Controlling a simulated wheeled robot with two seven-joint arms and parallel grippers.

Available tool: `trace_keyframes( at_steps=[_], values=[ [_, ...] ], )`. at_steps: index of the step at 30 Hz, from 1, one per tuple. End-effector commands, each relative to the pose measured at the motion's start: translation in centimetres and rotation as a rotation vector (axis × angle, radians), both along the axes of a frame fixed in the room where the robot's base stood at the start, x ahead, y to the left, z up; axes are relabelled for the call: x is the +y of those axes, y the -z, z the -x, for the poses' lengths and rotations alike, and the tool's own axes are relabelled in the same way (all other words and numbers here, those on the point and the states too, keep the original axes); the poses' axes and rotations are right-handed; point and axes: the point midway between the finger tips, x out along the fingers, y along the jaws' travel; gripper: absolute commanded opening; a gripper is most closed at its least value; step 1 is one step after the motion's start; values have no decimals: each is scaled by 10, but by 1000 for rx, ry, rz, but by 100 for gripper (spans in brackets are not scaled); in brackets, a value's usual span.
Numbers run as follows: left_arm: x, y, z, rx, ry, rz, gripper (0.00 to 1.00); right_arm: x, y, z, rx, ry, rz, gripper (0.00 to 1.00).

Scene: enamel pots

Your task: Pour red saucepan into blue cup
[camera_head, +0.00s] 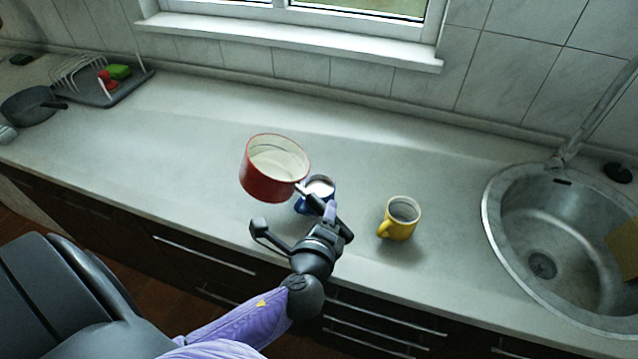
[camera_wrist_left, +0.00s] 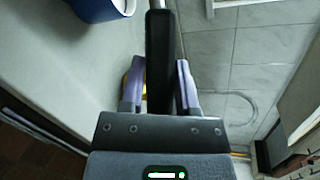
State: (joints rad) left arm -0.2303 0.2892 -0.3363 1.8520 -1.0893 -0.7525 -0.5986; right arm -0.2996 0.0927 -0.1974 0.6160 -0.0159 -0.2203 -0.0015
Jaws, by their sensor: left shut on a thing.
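The red saucepan (camera_head: 268,185) has a pale inside and is held above the counter, in the middle of the head view. My left gripper (camera_head: 324,207) is shut on its handle, which shows as a dark bar (camera_wrist_left: 160,62) between the fingers in the left wrist view. The blue cup (camera_head: 318,187) stands on the counter just right of the pan, partly hidden by the handle and gripper. It also shows at the top left of the left wrist view (camera_wrist_left: 97,9), cut by the edge. Whether the pan holds anything is unclear. My right gripper is out of view.
A yellow mug (camera_head: 400,219) stands on the counter right of my gripper. A round sink (camera_head: 556,250) with a tap is at the right. A dish rack (camera_head: 85,78) and a dark pan (camera_head: 28,106) are at the far left. The counter (camera_head: 170,150) left of the saucepan is clear.

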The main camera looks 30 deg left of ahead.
Motion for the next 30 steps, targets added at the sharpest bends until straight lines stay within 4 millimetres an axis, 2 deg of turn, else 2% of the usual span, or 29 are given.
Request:
trace_keyframes(
  at_steps=[30],
  values=[
    [-5, -1, -5, 37, -1, -51, 0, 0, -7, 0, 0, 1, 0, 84]
  ],
)
